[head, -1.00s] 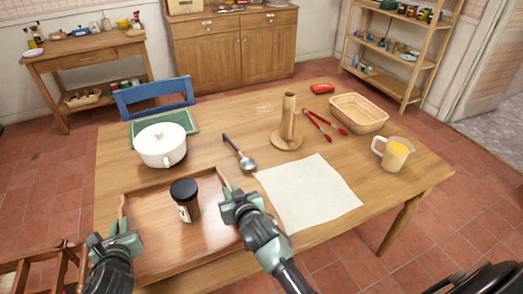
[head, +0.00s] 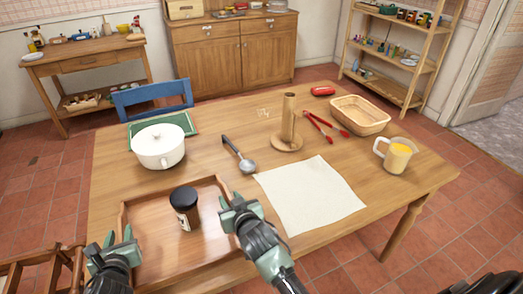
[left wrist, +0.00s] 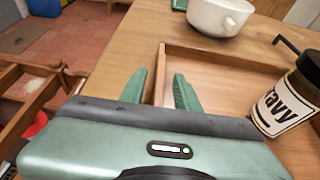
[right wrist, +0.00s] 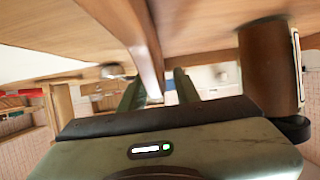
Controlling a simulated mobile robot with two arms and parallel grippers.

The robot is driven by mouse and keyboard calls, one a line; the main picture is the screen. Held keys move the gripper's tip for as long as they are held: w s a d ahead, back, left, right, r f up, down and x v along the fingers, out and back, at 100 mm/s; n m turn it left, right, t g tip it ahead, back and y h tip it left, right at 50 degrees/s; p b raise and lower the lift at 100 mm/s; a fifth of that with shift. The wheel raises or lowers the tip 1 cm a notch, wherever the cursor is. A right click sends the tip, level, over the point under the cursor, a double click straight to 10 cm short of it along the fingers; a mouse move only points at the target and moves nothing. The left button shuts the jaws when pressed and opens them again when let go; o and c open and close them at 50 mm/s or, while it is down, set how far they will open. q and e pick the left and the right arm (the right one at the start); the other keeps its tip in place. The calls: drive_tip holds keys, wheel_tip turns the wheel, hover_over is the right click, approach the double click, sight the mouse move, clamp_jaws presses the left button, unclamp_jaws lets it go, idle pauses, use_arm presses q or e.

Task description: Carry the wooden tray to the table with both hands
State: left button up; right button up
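The wooden tray (head: 150,250) rests on the table (head: 225,130) at its near left part, with a black-lidded jar (head: 185,212) standing upright on it. My left gripper (head: 118,236) is at the tray's left side. In the left wrist view, its fingers (left wrist: 160,90) stand apart on either side of the tray wall (left wrist: 159,70), with gaps beside it. My right gripper (head: 235,205) is at the tray's right side. In the right wrist view its fingers (right wrist: 158,92) are apart with the tray wall (right wrist: 140,40) between them.
A white pot (head: 158,150), a ladle (head: 240,155) and a pale cloth (head: 312,197) lie close around the tray. Farther right are a paper-towel holder (head: 287,125), red tongs (head: 322,128), a basket (head: 360,115) and a yellow-filled jug (head: 394,156). A blue chair (head: 152,97) stands behind.

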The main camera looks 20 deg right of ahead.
use_arm(q)
drive_tip(key=v, duration=1.1)
drive_tip(key=shift+s, duration=0.1)
drive_tip(key=shift+s+r, duration=0.1)
use_arm(e)
drive_tip(key=shift+s+r, duration=0.1)
drive_tip(key=shift+s, duration=0.15)
drive_tip(key=v, duration=1.1)
drive_tip(key=shift+s+r, duration=0.1)
drive_tip(key=shift+s, duration=0.2)
